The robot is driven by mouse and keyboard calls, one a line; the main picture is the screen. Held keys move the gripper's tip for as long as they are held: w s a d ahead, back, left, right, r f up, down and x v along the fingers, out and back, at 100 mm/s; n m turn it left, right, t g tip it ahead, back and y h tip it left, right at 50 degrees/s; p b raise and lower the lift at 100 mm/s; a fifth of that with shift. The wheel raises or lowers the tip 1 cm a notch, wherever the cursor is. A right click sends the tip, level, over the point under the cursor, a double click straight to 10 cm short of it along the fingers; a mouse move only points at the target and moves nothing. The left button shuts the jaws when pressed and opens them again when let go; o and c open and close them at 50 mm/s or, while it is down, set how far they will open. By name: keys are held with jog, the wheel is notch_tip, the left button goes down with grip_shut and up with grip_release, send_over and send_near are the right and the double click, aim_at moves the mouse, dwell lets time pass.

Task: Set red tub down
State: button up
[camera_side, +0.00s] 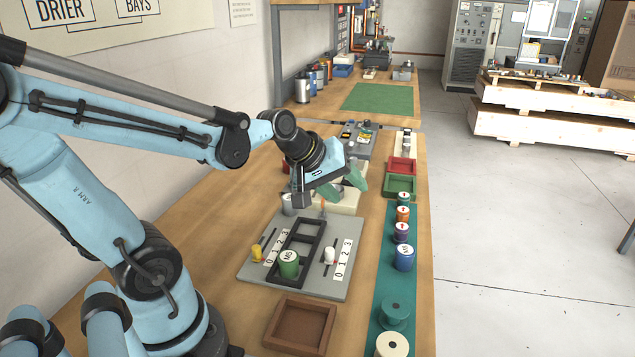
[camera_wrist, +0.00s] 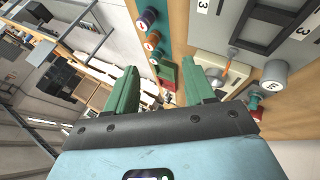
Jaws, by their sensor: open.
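A square red open tray (camera_side: 402,166) is the clearest red container. It lies on the bench beyond a green tray (camera_side: 401,186); it also shows in the wrist view (camera_wrist: 166,70). A small reddish object (camera_side: 284,166) stands left of my arm, partly hidden; I cannot tell whether it is a tub. A red and green item (camera_wrist: 254,102) shows beside my right finger in the wrist view. My gripper (camera_side: 350,186) is open above a cream block (camera_side: 337,203), with its green fingers apart. No tub shows between the fingers in the wrist view (camera_wrist: 166,76).
A grey board (camera_side: 255,277) carries a black frame (camera_side: 300,236) holding a green tub (camera_side: 288,265). Several tubs, including a blue one (camera_side: 404,258), line the teal strip (camera_side: 385,285) at right. A brown tray (camera_side: 275,326) sits in front. A grey canister (camera_wrist: 275,72) is near the block.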

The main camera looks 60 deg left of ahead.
jog(key=s+d+m+g, duration=0.1)
jog(key=s+d+m, duration=0.4)
jog(key=m, duration=0.4)
jog(key=shift+s+d+f+m, duration=0.2)
jog(key=shift+s+d+m, duration=0.2)
jog(key=shift+d, duration=0.35)
jog(key=shift+o, duration=0.3)
jog(key=shift+s+d+m, duration=0.2)
jog(key=shift+s+m, duration=0.15)
jog(key=shift+m, duration=0.35)
